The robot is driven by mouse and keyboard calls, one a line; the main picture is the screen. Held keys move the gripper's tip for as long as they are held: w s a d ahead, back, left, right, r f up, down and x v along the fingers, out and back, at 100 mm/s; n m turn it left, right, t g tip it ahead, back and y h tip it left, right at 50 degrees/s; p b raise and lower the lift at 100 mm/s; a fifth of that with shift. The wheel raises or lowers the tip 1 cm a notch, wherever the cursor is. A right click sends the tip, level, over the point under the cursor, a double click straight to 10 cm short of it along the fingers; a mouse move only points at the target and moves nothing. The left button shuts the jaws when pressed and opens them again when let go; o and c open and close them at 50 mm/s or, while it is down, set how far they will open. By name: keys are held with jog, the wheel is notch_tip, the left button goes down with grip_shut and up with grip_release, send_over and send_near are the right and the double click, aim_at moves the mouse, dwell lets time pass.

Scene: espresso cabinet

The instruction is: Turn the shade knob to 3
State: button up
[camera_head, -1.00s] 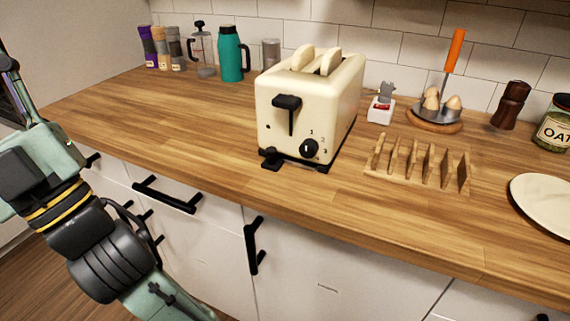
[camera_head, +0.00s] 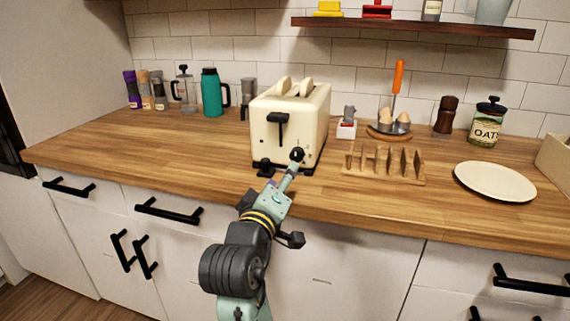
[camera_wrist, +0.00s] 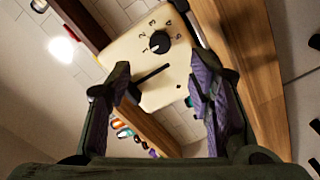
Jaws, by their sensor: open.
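The cream toaster (camera_head: 262,140) stands on the wooden counter with bread slices in its top slots. Its round black shade knob (camera_wrist: 160,42) is ringed by numbers in the wrist view, and its pale mark seems to point near 1. My gripper (camera_wrist: 162,82) is open and empty, its two purple-padded fingers apart. The knob shows between and beyond the fingers, not gripped. The black lever (camera_head: 278,122) is above and left of the knob.
A wooden toast rack (camera_head: 385,165) stands right of the toaster, with a plate (camera_head: 495,182) farther right. An egg holder (camera_head: 390,130) and a small white-and-red item (camera_head: 346,128) are behind the rack. A teal flask (camera_head: 212,92) is at left.

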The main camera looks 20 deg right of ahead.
aim_at(295, 157)
jog(key=p+x, duration=0.1)
jog(key=x, duration=0.8)
jog(key=shift+w+d+p, duration=0.1)
jog(key=shift+p, duration=0.2)
jog(key=shift+c, duration=0.2)
grip_shut()
